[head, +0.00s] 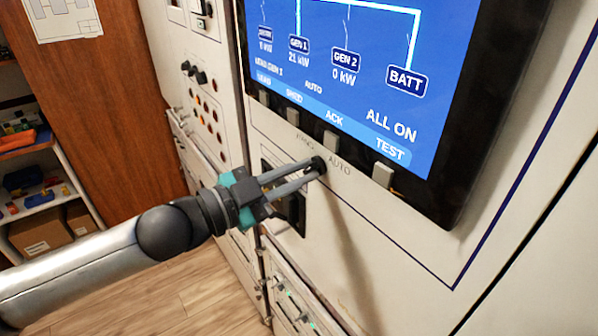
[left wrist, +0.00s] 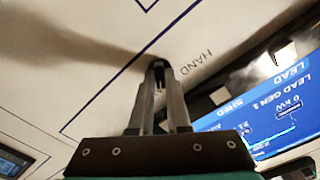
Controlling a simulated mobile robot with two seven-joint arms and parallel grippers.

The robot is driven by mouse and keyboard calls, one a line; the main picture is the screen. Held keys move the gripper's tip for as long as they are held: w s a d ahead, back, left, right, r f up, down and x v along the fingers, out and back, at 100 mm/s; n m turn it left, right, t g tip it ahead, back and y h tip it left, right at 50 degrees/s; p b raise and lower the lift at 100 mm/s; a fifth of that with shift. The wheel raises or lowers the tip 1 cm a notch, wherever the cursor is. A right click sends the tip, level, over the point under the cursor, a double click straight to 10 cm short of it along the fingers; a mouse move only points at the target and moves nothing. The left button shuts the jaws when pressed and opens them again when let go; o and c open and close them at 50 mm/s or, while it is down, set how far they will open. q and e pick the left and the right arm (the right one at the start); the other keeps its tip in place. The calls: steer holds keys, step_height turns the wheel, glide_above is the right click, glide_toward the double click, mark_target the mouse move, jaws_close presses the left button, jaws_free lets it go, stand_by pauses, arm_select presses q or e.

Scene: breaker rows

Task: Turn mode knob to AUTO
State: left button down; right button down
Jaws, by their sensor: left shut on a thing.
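The mode knob (head: 319,164) is a small black knob on the cream panel below the screen, between the faint HAND lettering and the AUTO lettering (head: 340,168). My left gripper (head: 312,170) reaches it from the left with its fingertips closed around it. In the left wrist view the knob (left wrist: 158,65) shows dark between the tips of the left gripper (left wrist: 159,75), with HAND (left wrist: 197,63) printed beside it. The fingers hide much of the knob, so its pointing direction cannot be made out. My right gripper is not in view.
A screen (head: 370,90) with a black frame and pale buttons (head: 383,175) sits just above the knob. A dark recessed part (head: 290,210) lies behind my gripper. Cabinets with switches (head: 205,100) and a shelf (head: 35,190) stand at left. The panel right of the knob is bare.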

arm_select(q)
steer(key=c, duration=0.9)
jaws_free()
steer(key=shift+b+v, duration=1.85)
steer(key=shift+v, duration=5.65)
steer(key=shift+s+a+r, duration=0.1)
